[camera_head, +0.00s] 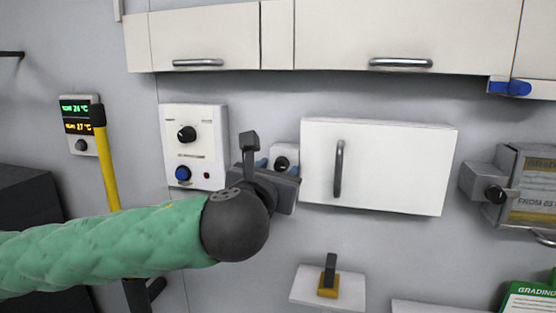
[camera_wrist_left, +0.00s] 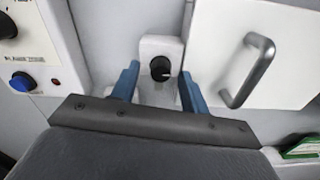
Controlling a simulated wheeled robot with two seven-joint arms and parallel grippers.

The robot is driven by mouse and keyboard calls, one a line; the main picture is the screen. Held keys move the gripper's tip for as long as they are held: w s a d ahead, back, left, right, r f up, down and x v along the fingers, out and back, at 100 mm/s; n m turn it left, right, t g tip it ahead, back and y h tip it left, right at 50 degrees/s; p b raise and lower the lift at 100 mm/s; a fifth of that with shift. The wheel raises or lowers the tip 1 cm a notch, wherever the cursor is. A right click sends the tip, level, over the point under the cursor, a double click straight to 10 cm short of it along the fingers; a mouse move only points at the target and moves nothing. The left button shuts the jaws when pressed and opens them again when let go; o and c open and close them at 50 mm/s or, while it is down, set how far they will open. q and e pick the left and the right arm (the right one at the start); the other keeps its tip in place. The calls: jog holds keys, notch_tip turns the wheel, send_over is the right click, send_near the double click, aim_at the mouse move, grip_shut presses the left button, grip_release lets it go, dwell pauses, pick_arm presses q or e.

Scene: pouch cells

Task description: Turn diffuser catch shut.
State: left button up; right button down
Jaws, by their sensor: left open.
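A black round knob (camera_wrist_left: 160,68) with a pale pointer mark sits on a small white block (camera_wrist_left: 160,45), left of a closed white cabinet door (camera_head: 400,155) with a grey bar handle. The knob also shows in the head view (camera_head: 282,163). It looks like the diffuser catch, though I see no label on it. My left gripper (camera_wrist_left: 159,82) faces it, open, with one blue finger on each side of the knob. I see gaps between the knob and both fingers and cannot tell any contact. My right gripper is not in view.
Left of the knob is a white control panel (camera_head: 194,125) with a black dial and a blue button. The cabinet door's handle (camera_head: 338,170) stands out to the right. A grey box with a black knob (camera_head: 495,194) is farther right. Upper cabinets (camera_head: 400,30) hang above.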

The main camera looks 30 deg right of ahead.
pick_arm(q)
jog(key=shift+w+d, duration=0.35)
jog(key=shift+d, duration=0.1)
grip_shut()
jog(key=c, duration=1)
grip_release()
jog(key=shift+f, duration=0.1)
